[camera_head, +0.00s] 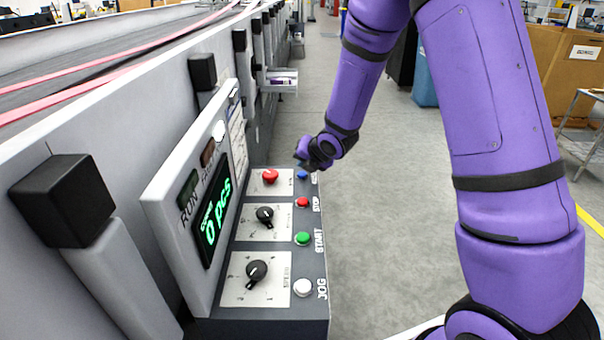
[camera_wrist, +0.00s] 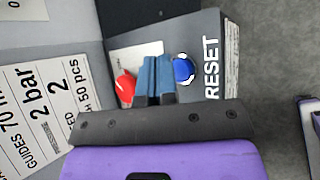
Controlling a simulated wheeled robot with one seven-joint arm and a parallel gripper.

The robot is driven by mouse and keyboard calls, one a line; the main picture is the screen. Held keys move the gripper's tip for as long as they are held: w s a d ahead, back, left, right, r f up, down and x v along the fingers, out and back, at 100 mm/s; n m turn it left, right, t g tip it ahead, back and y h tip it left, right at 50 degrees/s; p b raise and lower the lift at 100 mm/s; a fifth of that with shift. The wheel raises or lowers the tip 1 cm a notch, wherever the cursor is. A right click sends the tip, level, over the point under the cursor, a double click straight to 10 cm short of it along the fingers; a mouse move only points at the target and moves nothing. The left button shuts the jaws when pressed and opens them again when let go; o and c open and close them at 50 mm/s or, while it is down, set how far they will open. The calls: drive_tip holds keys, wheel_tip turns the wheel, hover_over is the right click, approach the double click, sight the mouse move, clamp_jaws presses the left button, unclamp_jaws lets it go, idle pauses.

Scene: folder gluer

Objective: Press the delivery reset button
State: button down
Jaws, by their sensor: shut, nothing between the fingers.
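The blue reset button (camera_head: 302,175) is at the far end of the button column on the control panel. In the wrist view the blue button (camera_wrist: 183,70) sits beside the printed word RESET (camera_wrist: 211,68). My gripper (camera_head: 302,160) is just above the panel's far end in the head view. In the wrist view my gripper's blue fingers (camera_wrist: 155,75) are shut and empty. They appear between the red knob (camera_wrist: 125,87) and the blue button, nearer the button. I cannot tell whether they touch the panel.
The panel also has a red stop button (camera_head: 302,202), a green start button (camera_head: 302,239), a white jog button (camera_head: 303,288) and black dials (camera_head: 265,216). An upright display (camera_head: 213,222) reading 0 pcs stands left of them. Open floor (camera_head: 385,210) lies to the right.

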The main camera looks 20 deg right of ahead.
sight(304, 173)
drive_tip(key=shift+r, duration=2.5)
drive_tip(key=shift+r, duration=0.1)
drive_tip(key=s+d+r+m+g+h, duration=0.1)
drive_tip(key=s+d+r+m+h, duration=0.15)
drive_tip(key=s+r+m, duration=0.5)
drive_tip(key=s+d+r+m+h, duration=0.1)
drive_tip(key=s+d+r+m, duration=0.3)
drive_tip(key=s+r+m, duration=0.4)
drive_tip(key=s+r+m+g, duration=0.1)
drive_tip(key=s+r+m, duration=0.1)
drive_tip(key=s+m, duration=0.5)
drive_tip(key=s+r+m+g, duration=0.1)
drive_tip(key=s+r+m, duration=0.2)
drive_tip(key=s+m, duration=0.5)
drive_tip(key=shift+s+r+g+y, duration=0.2)
drive_tip(key=shift+s+g+y, duration=0.15)
drive_tip(key=shift+s, duration=3.1)
drive_tip(key=shift+a, duration=0.1)
